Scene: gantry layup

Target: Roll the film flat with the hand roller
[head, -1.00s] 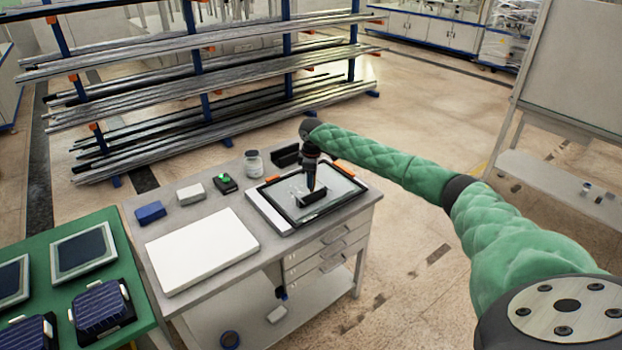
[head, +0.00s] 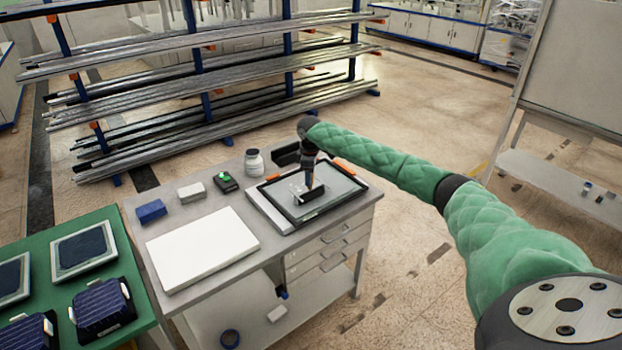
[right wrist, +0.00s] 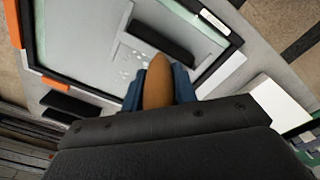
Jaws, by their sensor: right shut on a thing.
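The film lies in a dark-framed panel (head: 276,213) on the grey table; its pale surface (head: 335,190) carries a cluster of small whitish spots, which also show in the right wrist view (right wrist: 127,72). The hand roller's black cylinder (head: 311,195) is down at the film, beside the spots; I cannot tell whether it presses. In the right wrist view the cylinder (right wrist: 162,42) lies just beyond its orange-brown handle (right wrist: 157,82). My right gripper (head: 310,176) is shut on that handle from above, its blue fingers on both sides. My left gripper is out of view.
A white board (head: 202,248) lies left of the panel. Behind are a blue block (head: 151,211), a pale block (head: 191,193), a green-topped device (head: 225,182), a jar (head: 254,162) and black holders (head: 287,154). A green table (head: 40,243) adjoins at left.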

